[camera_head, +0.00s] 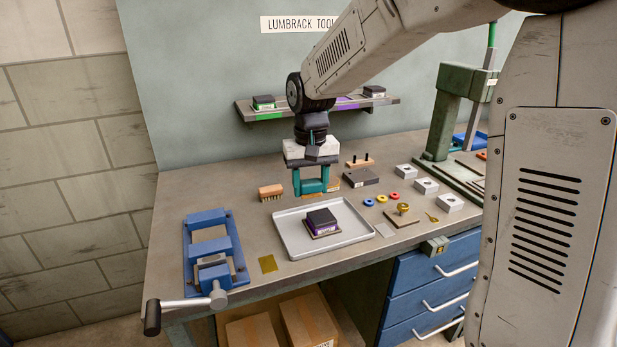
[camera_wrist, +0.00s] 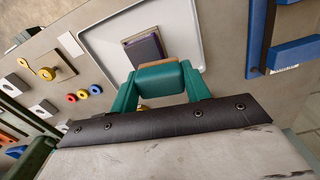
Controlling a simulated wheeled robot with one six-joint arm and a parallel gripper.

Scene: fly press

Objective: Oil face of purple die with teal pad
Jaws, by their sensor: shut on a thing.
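The purple die (camera_head: 322,224), a dark block with a purple label band, sits on a thin base in the grey tray (camera_head: 285,248). In the wrist view the die (camera_wrist: 145,48) shows beyond my gripper, with its dark face up. My gripper (camera_head: 311,184) is above the bench behind the tray, apart from the die. Its teal fingers (camera_wrist: 160,82) are shut on the teal pad (camera_wrist: 158,76), a rounded block held crosswise between them.
A blue vise (camera_head: 208,250) stands left of the tray, with a yellow sheet (camera_head: 268,264) between. A brush (camera_head: 271,192) lies behind the tray. Coloured rings (camera_head: 381,198) and metal blocks (camera_head: 426,186) lie to the right, before a green press (camera_head: 440,125). A shelf (camera_head: 290,114) with dies hangs behind.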

